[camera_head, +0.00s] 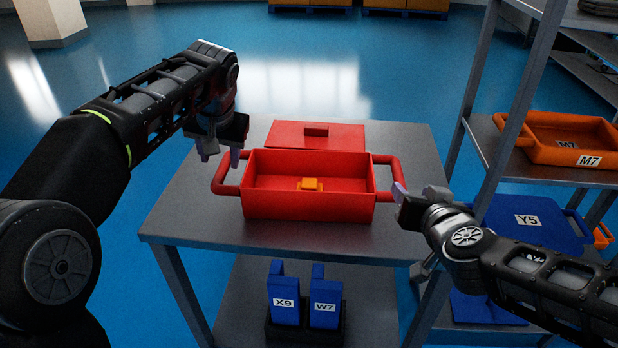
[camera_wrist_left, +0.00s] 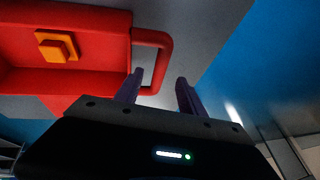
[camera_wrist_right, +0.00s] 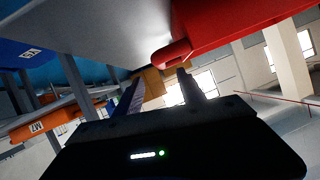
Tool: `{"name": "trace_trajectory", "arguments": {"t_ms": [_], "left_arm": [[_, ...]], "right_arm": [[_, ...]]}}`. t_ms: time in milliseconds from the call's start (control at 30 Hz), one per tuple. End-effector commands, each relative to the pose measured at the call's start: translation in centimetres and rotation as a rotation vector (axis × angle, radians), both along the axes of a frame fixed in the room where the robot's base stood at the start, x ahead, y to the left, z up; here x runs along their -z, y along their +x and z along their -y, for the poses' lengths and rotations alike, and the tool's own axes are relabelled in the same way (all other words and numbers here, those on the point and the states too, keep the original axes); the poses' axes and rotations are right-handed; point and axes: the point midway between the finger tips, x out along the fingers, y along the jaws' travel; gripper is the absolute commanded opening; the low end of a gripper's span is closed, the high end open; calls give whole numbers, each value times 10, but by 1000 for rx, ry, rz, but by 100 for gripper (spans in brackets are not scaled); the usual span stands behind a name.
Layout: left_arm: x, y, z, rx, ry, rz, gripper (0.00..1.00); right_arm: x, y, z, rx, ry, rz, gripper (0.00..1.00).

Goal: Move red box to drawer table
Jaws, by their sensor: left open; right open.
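The red box (camera_head: 308,205) stands open on a grey table (camera_head: 190,205), with a loop handle on its left and right sides. An orange piece (camera_head: 310,185) lies inside it; it also shows in the left wrist view (camera_wrist_left: 57,47). My left gripper (camera_head: 220,155) is open above the left handle (camera_head: 226,176). In the left wrist view its fingers (camera_wrist_left: 157,92) point towards that handle (camera_wrist_left: 152,58). My right gripper (camera_head: 398,195) is open beside the right handle (camera_head: 388,165). In the right wrist view the handle (camera_wrist_right: 172,54) is just beyond the fingers (camera_wrist_right: 160,90). I cannot tell whether either gripper touches it.
A red lid (camera_head: 345,137) lies behind the box. Blue boxes labelled X9 (camera_head: 284,300) and W7 (camera_head: 325,303) stand on the lower shelf. A rack at the right holds orange trays (camera_head: 560,150) and a blue Y5 box (camera_head: 530,222). The table's left part is clear.

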Motion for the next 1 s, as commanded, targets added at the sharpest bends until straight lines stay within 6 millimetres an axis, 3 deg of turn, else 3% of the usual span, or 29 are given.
{"name": "trace_trajectory", "arguments": {"t_ms": [467,1000], "left_arm": [[8,4,-2,0,0,-1,47],[60,25,-11,1,1,-2,47]], "right_arm": [[6,12,-1,0,-1,-2,47],[39,92,-5,0,-3,-3,47]]}}
